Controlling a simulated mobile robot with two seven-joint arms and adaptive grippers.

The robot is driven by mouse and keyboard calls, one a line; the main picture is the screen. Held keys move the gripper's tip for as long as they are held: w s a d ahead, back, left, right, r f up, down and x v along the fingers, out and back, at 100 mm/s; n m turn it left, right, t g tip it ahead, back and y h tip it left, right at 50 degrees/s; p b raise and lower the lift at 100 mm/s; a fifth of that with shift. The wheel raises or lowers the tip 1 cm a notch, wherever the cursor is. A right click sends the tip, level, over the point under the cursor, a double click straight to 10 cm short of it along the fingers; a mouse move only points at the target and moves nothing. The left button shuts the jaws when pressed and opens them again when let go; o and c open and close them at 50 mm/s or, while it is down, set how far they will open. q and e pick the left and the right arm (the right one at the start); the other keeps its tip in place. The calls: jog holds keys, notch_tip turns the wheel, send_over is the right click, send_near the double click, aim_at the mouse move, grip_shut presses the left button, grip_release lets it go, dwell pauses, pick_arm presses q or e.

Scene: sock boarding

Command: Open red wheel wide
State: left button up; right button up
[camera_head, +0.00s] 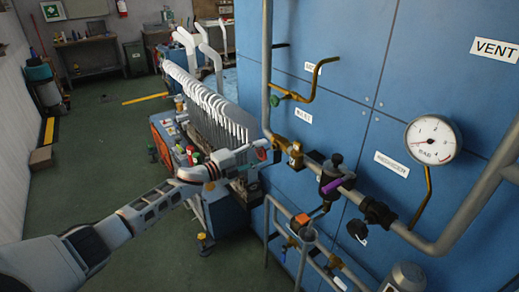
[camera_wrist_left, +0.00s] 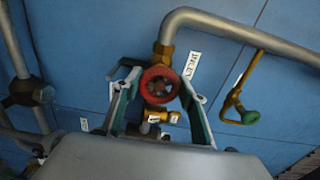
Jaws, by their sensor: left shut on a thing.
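The red wheel (camera_wrist_left: 160,86) is a small round handwheel on a brass valve on the grey pipe, beside the INLET label, in the left wrist view. My left gripper (camera_wrist_left: 157,98) has one finger on each side of the wheel, shut on it. In the head view my left gripper (camera_head: 266,155) reaches in from the left to the brass valve (camera_head: 295,153) on the pipe. A bit of red shows at its fingertips, but the fingers hide most of the wheel. My right gripper is in neither view.
A round pressure gauge (camera_head: 433,140) and a black valve knob (camera_head: 357,229) stand to the right. A green-handled brass valve (camera_head: 275,100) is above the INLET label. A lower pipe frame is below. A row of white sock forms (camera_head: 205,105) stands behind my left arm.

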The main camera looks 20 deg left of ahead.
pick_arm(q)
jog(key=n, duration=0.4)
jog(key=shift+n, duration=0.3)
jog(key=n, duration=0.3)
jog(key=shift+f+n, duration=0.1)
jog(key=shift+n, duration=0.3)
jog(key=n, duration=1.2)
jog(key=shift+s+d+n, duration=0.1)
jog(key=shift+n, duration=0.2)
jog(key=n, duration=0.4)
jog(key=shift+n, duration=0.3)
jog(key=n, duration=0.4)
jog(key=shift+d, duration=0.1)
jog(key=shift+n, duration=1.7)
